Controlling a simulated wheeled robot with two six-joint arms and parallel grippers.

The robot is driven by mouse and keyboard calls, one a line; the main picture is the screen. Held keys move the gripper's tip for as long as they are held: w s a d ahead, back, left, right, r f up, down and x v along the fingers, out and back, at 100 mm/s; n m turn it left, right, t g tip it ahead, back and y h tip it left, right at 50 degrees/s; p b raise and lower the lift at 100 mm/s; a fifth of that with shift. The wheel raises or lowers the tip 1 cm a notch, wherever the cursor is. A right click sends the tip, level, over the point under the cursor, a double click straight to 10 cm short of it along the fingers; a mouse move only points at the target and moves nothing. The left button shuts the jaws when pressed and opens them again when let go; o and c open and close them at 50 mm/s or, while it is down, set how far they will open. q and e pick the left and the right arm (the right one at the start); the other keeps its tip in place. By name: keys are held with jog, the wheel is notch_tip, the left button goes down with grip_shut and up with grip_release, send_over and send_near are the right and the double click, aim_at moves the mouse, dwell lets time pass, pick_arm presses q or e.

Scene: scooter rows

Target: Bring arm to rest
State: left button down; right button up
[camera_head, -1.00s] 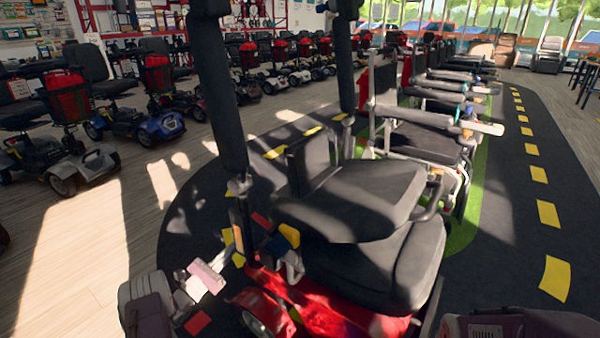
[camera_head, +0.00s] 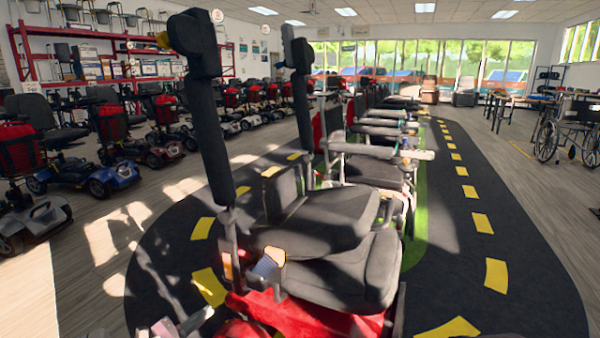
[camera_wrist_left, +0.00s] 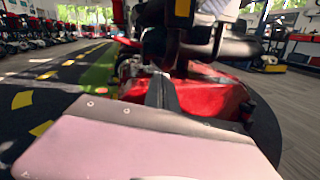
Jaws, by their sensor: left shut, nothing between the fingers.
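My left gripper (camera_head: 178,325) shows only in part at the bottom edge of the head view, left of the red scooter base. It is shut and empty. In the left wrist view, a pale pink and grey part of it (camera_wrist_left: 140,145) fills the lower foreground. Most of my left arm is below the head view. A scooter with a black seat (camera_head: 320,235) and red base (camera_head: 310,315) stands close in front. The red base (camera_wrist_left: 205,95) is also just beyond the gripper in the wrist view; I cannot tell whether they touch. My right gripper is out of view.
Tall black posts (camera_head: 213,140) rise by the near scooter. More scooters (camera_head: 105,165) line the left side, and a row with grey armrests (camera_head: 375,150) runs back. A dark floor path with yellow marks (camera_head: 482,222) is clear on the right. A wheelchair (camera_head: 575,130) stands far right.

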pick_arm(q)
jog(key=s+d+r+m+g+p, duration=0.2)
jog(key=s+d+m+g+p, duration=0.1)
jog(key=s+d+m+g, duration=0.4)
jog(key=s+d+r+m+g+p, duration=0.2)
jog(key=s+d+r+m+g, duration=0.1)
jog(key=s+d+g, duration=0.4)
jog(key=s+a+r+m+g+y+p, duration=0.1)
jog(key=s+r+m+y+p, duration=0.2)
jog(key=s+m+y, duration=0.3)
jog(key=s+a+r+m+y+p, duration=0.1)
jog(key=s+r+m+y+p, duration=0.15)
jog(key=s+m, duration=0.4)
notch_tip(320, 180, up, 40)
jog(key=s+a+m+t+y+p, duration=0.1)
jog(key=s+a+m+y+p, duration=0.1)
jog(key=p, duration=3.7)
jog(key=shift+s+m+t+y, duration=0.15)
jog(key=shift+m+t+y, duration=0.15)
jog(key=shift+m+y, duration=0.35)
